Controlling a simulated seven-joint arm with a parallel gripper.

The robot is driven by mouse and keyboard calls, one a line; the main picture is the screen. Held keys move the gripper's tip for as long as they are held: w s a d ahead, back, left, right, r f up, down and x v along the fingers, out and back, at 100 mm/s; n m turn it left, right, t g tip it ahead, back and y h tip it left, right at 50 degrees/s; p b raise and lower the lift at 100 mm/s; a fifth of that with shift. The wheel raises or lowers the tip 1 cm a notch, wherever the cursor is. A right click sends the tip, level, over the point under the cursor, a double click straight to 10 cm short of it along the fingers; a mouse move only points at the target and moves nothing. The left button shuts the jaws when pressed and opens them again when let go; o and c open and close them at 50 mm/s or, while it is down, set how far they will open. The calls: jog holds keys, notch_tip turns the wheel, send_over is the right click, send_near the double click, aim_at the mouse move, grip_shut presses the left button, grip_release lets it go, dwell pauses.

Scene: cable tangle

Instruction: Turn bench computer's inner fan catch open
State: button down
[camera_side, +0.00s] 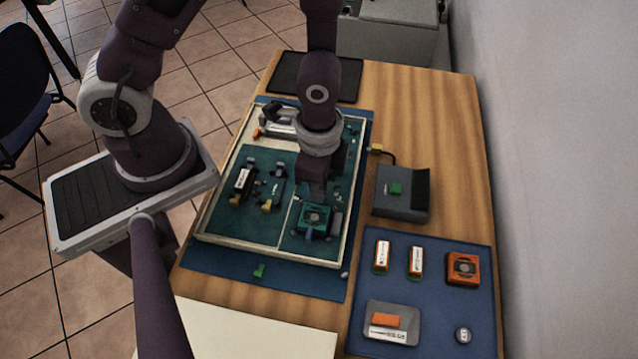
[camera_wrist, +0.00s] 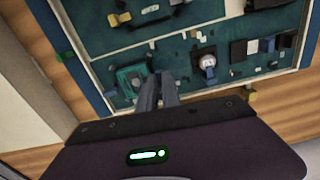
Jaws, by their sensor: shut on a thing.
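The bench computer is a shallow pale-rimmed tray (camera_side: 232,238) with green boards inside. Its teal fan (camera_side: 314,216) sits near the right front corner; it also shows in the wrist view (camera_wrist: 131,77). A blue catch (camera_side: 309,234) is at the fan's front edge. My gripper (camera_side: 316,194) points down at the fan's far edge, where the inner catch would be. In the wrist view my fingers (camera_wrist: 158,78) are close together right beside the fan, shut on a small part there. That part is mostly hidden by the fingers, so its angle cannot be told.
A grey box (camera_side: 402,192) with a yellow-plugged cable stands right of the tray. A blue mat (camera_side: 440,330) holds an orange fan (camera_side: 462,268), two orange-and-white modules and a grey dish (camera_side: 392,322). A green clip (camera_side: 259,271) lies in front of the tray.

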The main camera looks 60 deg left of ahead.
jog(key=shift+n, duration=0.4)
jog(key=c, duration=1.5)
grip_release()
jog(key=shift+c, duration=0.2)
jog(key=shift+r, duration=0.1)
notch_tip(320, 180, up, 7)
jog(key=shift+f, duration=0.1)
